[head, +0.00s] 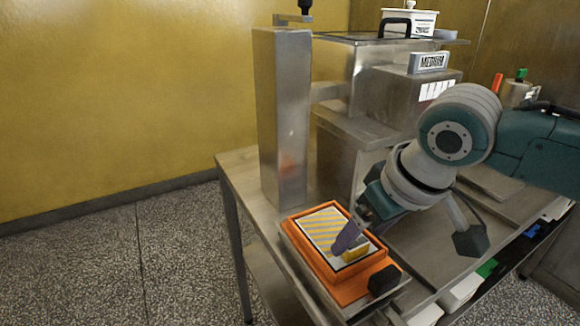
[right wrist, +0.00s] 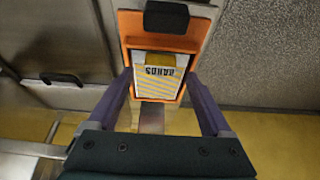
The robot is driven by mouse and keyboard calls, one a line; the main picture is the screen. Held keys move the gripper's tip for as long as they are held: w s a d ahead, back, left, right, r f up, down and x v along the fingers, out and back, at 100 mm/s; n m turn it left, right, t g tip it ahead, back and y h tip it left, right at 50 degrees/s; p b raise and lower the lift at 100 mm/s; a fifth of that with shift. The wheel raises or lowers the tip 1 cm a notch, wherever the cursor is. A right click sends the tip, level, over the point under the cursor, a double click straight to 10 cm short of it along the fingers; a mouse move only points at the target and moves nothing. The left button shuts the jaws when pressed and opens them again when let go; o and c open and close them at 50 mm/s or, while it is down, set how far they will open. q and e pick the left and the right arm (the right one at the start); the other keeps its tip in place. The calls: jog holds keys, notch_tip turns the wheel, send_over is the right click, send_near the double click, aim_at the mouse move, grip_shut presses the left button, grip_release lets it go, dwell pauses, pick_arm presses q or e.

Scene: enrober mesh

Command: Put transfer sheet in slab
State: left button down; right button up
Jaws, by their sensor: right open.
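A transfer sheet (head: 325,229) with yellow and pale diagonal stripes lies flat inside an orange frame (head: 301,258), which looks like the slab. In the right wrist view the sheet (right wrist: 155,95) shows dark upside-down lettering and a yellow band, within the orange frame (right wrist: 131,20). My right gripper (head: 347,243) is over the near right part of the sheet. In the right wrist view its purple fingers (right wrist: 159,80) are open, one on each side of the frame. I cannot tell whether they touch it. My left gripper is not in view.
A black block (head: 384,280) sits at the frame's near end. The frame rests on a metal tray at the corner of a steel table (head: 238,160). A tall steel column (head: 283,120) and a machine with a "MEDIUM" sign (head: 430,62) stand behind. Floor is clear at left.

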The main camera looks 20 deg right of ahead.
jog(key=p+v, duration=0.2)
jog(key=v, duration=0.8)
jog(key=s+a+f, duration=0.2)
jog(key=s+a, duration=0.1)
jog(key=s, duration=0.5)
jog(key=s+a+f+n+g, duration=0.1)
jog(key=s+a+f, duration=0.1)
jog(key=s, duration=0.6)
jog(key=shift+s+a+f, duration=0.25)
jog(key=shift+a+f, duration=0.1)
jog(key=shift+a, duration=0.35)
jog(key=shift+s, duration=0.1)
